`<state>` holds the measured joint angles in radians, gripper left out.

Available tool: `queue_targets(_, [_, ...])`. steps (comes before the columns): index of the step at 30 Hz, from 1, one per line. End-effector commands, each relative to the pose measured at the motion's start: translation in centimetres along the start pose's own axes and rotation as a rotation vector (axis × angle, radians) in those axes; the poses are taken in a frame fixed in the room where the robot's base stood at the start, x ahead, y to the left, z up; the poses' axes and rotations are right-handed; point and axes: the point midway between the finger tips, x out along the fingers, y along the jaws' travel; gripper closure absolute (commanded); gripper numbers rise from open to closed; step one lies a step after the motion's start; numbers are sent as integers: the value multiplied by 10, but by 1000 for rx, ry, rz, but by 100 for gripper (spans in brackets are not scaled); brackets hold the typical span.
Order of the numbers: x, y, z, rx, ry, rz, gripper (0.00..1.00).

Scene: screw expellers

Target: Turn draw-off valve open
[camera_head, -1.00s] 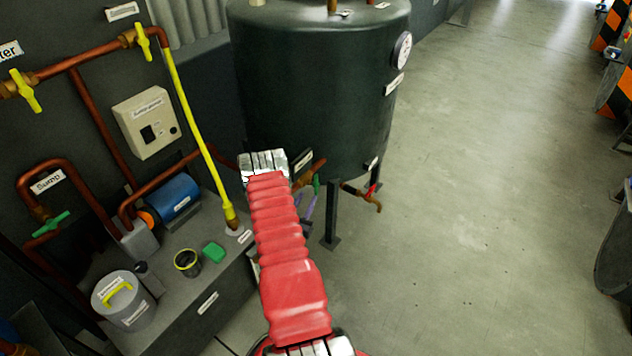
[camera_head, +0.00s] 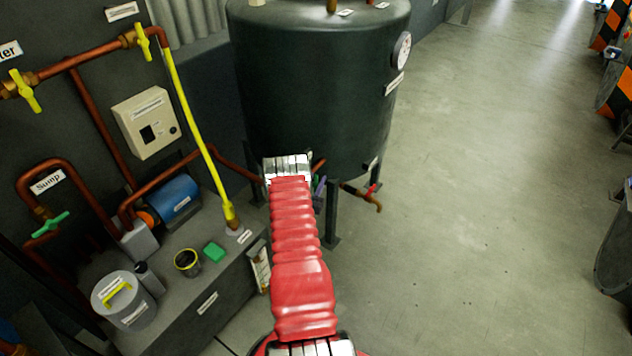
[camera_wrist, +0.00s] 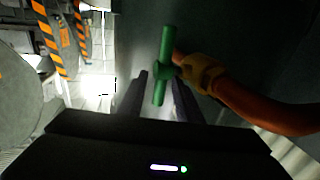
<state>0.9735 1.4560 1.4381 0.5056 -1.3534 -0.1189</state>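A green valve handle (camera_wrist: 164,65) on a brass valve body (camera_wrist: 203,74) shows in the wrist view, with a copper pipe running right. My gripper (camera_wrist: 160,78) is open, its two dark fingers on either side of the handle's lower part, with gaps visible. A tap with a red handle (camera_head: 371,189) sticks out at the tank's lower right. The labels there are too small to read, so I cannot tell which valve is the draw-off one.
A tank leg (camera_head: 332,215) stands close to my arm.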

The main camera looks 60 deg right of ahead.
Motion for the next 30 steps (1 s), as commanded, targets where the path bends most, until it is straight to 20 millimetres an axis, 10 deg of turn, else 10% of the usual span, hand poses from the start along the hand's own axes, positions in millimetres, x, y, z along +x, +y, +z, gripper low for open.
queue_targets(17, [0, 0, 0, 0, 0, 0, 99])
queue_targets(30, [-1, 0, 1, -5, 16, 1, 100])
